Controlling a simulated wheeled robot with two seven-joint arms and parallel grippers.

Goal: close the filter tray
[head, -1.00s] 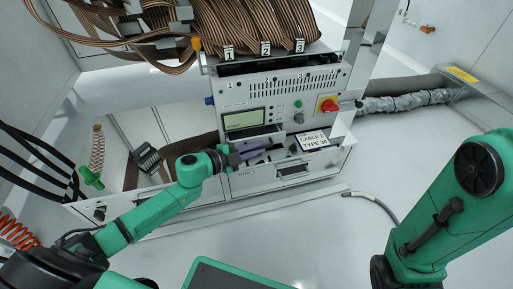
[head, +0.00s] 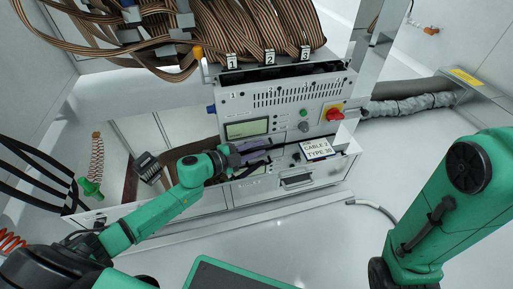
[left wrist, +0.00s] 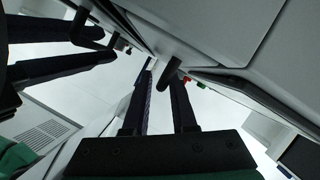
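The grey test handler (head: 240,101) stands in the middle of the head view. Below its display, a shallow tray-like part (head: 258,141) shows at the front; my left gripper partly hides it, and I cannot tell how far it stands out. My left gripper (head: 256,151) is at this front, its two fingers apart. In the left wrist view the fingers (left wrist: 164,76) show a gap, and a dark rounded handle (left wrist: 172,68) lies close by the right finger. I cannot tell whether they touch. My right gripper is out of view.
A lower drawer with a handle (head: 297,181) is below. A "CABLE 2 TYPE 30" card (head: 316,149) is to the right of my left gripper. A red knob (head: 334,114) is on the panel. Ribbon cables (head: 270,28) hang above. The floor in front is largely clear.

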